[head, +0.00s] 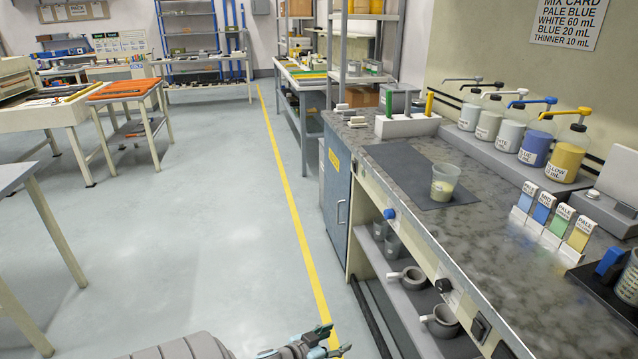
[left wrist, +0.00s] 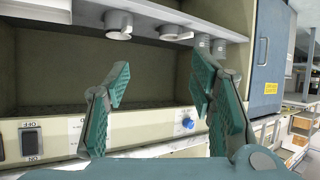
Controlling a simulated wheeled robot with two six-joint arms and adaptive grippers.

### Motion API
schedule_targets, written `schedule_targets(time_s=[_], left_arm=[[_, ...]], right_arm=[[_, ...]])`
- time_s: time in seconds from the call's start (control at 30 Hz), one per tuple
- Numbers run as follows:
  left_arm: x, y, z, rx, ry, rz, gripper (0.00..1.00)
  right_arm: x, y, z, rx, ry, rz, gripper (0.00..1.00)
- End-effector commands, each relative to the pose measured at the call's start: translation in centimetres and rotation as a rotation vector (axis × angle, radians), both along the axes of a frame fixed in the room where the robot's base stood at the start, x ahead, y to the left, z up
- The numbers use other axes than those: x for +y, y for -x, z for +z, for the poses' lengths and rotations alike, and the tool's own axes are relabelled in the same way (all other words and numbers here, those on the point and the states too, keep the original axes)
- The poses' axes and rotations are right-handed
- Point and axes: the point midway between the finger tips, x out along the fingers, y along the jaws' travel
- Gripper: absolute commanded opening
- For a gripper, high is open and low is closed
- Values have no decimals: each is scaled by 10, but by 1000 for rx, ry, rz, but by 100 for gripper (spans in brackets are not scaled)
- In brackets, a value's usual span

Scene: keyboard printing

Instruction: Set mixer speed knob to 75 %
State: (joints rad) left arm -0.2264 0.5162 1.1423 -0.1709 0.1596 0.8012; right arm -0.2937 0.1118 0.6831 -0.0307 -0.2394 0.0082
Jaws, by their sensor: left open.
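A blue knob (head: 389,213) and a black knob (head: 443,285) sit on the front panel of the right-hand counter. Their labels are too small to read, so I cannot tell which sets mixer speed or its setting. The blue knob also shows in the left wrist view (left wrist: 187,123), which looks upside down; the black knob seems hidden behind a finger there. My left gripper (head: 331,341) is at the bottom of the head view, left of and apart from the counter. In the left wrist view its fingers (left wrist: 160,80) are spread with nothing between them. My right gripper is out of view.
A black switch (head: 480,327) sits on the panel nearer me. Grey mugs (head: 441,321) stand on the shelf below. A cup (head: 445,182) stands on a dark mat on the counter (head: 470,258).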

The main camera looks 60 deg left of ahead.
Motion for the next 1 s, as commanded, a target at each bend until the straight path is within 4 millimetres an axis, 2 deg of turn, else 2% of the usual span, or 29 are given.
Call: schedule_targets(time_s=[0.03,0.2,0.33,1.0], left_arm=[[-2,10,-5,37,-8,13,50],[-8,40,-33,148,-39,37,50],[-12,53,-45,194,-51,42,50],[-12,56,-49,206,-54,44,50]], right_arm=[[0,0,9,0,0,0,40],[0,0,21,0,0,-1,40],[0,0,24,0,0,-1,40],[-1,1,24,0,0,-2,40]])
